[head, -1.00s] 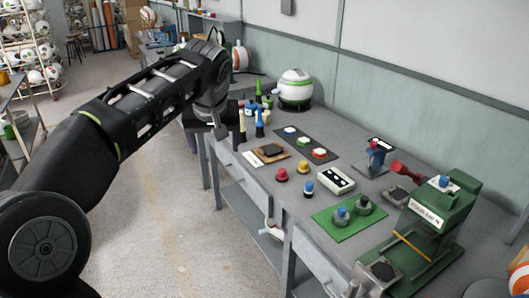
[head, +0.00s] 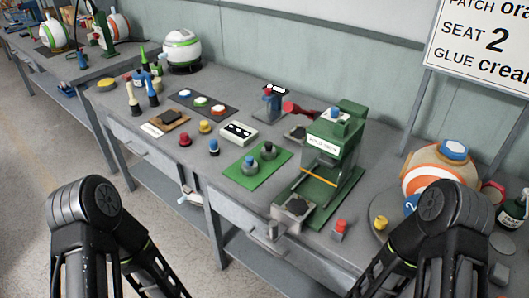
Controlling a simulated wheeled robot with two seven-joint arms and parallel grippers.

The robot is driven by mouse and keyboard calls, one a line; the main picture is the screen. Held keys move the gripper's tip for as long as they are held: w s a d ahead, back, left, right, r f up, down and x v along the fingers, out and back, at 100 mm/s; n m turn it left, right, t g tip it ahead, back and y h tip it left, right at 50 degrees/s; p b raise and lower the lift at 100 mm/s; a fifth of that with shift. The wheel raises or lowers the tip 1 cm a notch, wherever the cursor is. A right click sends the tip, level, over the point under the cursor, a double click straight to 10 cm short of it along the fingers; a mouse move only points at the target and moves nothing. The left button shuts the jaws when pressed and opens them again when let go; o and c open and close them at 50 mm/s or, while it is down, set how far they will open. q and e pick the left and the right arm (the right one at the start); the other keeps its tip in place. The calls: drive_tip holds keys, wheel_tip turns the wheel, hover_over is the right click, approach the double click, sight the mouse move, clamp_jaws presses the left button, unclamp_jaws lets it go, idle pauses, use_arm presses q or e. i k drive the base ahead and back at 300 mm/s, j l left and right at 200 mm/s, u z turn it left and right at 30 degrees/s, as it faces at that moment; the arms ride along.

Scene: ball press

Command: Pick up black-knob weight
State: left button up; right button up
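Two squat grey weights stand side by side on a green mat (head: 240,180) on the bench. The right one (head: 269,151) has a dark knob that looks black. My two arms come in at the bottom left and bottom right. Only their upper links show; both grippers are out of the frame, so their state is hidden.
A green press (head: 336,150) stands right of the mat. An orange and white ball (head: 432,177) sits further right, below a sign (head: 487,42). Small red (head: 184,139), yellow (head: 205,127) and blue (head: 213,147) knobbed pieces stand left of the mat. The bench's front strip is fairly clear.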

sight(268, 151)
drive_tip(key=z, duration=1.15)
drive_tip(key=j+z, duration=0.4)
drive_tip(key=k+j+z, duration=0.1)
drive_tip(key=j+z, duration=0.3)
drive_tip(key=k+j+z, duration=0.15)
drive_tip(key=z, duration=0.2)
drive_tip(key=k+j+z, duration=0.2)
drive_tip(key=j+z, duration=0.2)
drive_tip(key=k+j+z, duration=0.2)
drive_tip(key=z, duration=0.2)
drive_tip(key=k+j+z, duration=0.1)
drive_tip(key=k+j, duration=0.6)
drive_tip(key=k, duration=0.25)
drive_tip(key=k+j+z, duration=0.15)
drive_tip(key=k+j, duration=0.25)
drive_tip(key=k, duration=0.1)
